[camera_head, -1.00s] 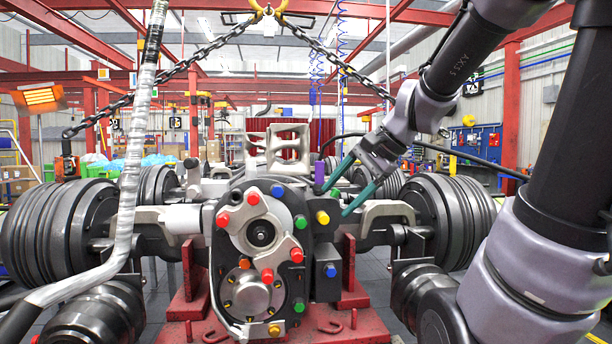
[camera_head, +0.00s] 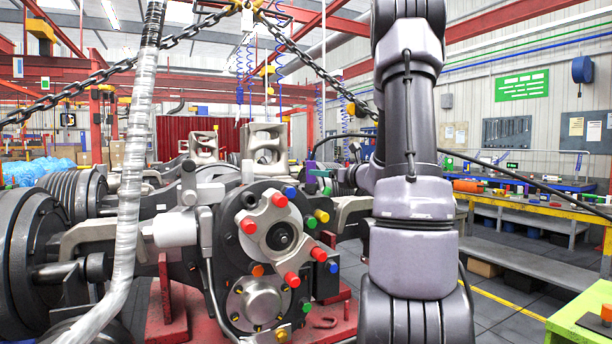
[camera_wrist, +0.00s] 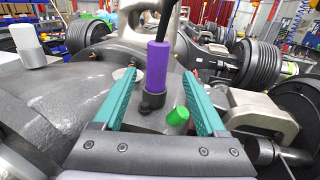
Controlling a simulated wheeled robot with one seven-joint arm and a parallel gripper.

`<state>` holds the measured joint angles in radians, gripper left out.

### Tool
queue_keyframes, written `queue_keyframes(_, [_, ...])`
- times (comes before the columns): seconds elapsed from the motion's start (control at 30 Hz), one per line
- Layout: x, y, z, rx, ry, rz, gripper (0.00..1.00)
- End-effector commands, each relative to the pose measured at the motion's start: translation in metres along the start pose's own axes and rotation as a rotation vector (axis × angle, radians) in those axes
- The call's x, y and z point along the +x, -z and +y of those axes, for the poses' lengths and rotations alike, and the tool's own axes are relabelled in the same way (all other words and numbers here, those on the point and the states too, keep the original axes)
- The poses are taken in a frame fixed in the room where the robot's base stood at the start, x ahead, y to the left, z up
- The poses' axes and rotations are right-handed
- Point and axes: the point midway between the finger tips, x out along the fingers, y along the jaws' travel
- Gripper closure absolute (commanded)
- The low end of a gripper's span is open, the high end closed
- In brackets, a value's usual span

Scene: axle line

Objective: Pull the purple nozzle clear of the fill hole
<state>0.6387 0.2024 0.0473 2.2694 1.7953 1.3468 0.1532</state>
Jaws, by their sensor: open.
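The purple nozzle (camera_wrist: 157,68) stands upright in a dark collar (camera_wrist: 152,100) on top of the grey axle housing in the wrist view. My gripper (camera_wrist: 160,76) is open, with one teal finger left of the nozzle and one right of it. Gaps show on both sides, and I cannot tell how far the tips reach past it. In the head view the purple nozzle (camera_head: 310,151) is small, beyond the coloured plugs, and my arm hides most of the gripper. How deep the nozzle sits in the hole is hidden.
A green plug (camera_wrist: 178,115) stands close to the right finger. A white cylinder (camera_wrist: 28,45) is at the left of the wrist view. Chains (camera_head: 310,60) and a wrapped hose (camera_head: 135,160) hang over the axle. A yellow-edged workbench (camera_head: 540,205) stands at the right.

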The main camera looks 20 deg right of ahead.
Motion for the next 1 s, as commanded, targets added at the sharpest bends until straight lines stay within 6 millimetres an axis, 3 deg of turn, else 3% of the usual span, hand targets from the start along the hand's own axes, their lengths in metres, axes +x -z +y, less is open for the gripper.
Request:
queue_keyframes(0.1, [0.021, 0.0, 0.001, -0.001, -0.004, 0.0, 0.26])
queue_keyframes(0.37, [0.043, 0.001, 0.003, -0.001, -0.005, 0.001, 0.26])
queue_keyframes(0.63, [0.082, 0.004, 0.005, -0.002, -0.006, 0.001, 0.26])
queue_keyframes(0.97, [0.09, 0.003, 0.005, -0.002, -0.004, 0.001, 0.26])
queue_keyframes(1.0, [0.09, 0.003, 0.005, -0.003, -0.004, 0.001, 0.37])
